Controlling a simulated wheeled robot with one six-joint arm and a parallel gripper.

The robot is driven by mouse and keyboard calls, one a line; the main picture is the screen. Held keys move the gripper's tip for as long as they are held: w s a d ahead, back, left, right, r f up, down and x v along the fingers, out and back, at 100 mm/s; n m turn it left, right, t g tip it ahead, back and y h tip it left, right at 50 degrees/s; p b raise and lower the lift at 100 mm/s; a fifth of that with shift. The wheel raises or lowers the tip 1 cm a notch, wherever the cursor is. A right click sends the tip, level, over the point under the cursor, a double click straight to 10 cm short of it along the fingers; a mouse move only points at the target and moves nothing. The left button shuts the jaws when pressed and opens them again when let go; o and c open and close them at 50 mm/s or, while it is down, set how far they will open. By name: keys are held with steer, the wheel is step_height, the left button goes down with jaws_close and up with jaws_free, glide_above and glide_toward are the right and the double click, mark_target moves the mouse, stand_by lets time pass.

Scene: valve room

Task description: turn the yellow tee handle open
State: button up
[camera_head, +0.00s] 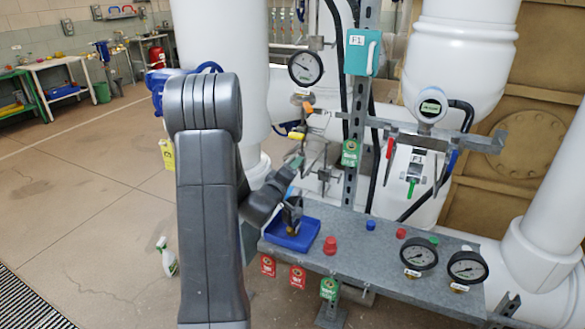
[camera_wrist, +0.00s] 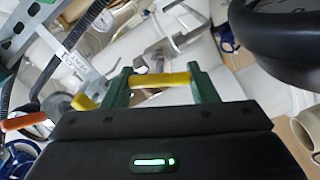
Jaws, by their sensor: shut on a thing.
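The yellow tee handle (camera_wrist: 160,80) shows in the wrist view as a short yellow bar lying crosswise between the two green fingers of my gripper (camera_wrist: 160,86). The fingers are closed on its two ends. A grey metal valve body (camera_wrist: 160,52) is just beyond it. In the head view my gripper (camera_head: 295,161) reaches in beside the pipework, left of the upright metal post. The tee handle cannot be made out there, and my arm hides part of that area.
An orange handle (camera_head: 307,106) and a yellow lever (camera_head: 296,135) are close above my gripper. A gauge (camera_head: 305,67) is higher up. Below is a grey shelf (camera_head: 385,262) with a blue tray (camera_head: 278,240), caps and gauges.

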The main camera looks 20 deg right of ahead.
steer(key=shift+n, duration=0.5)
steer(key=o, duration=1)
steer(key=shift+a, duration=0.1)
steer(key=b+v, duration=0.1)
steer(key=v, duration=1.2)
steer(key=shift+s+a, duration=0.25)
steer(key=shift+a, duration=0.05)
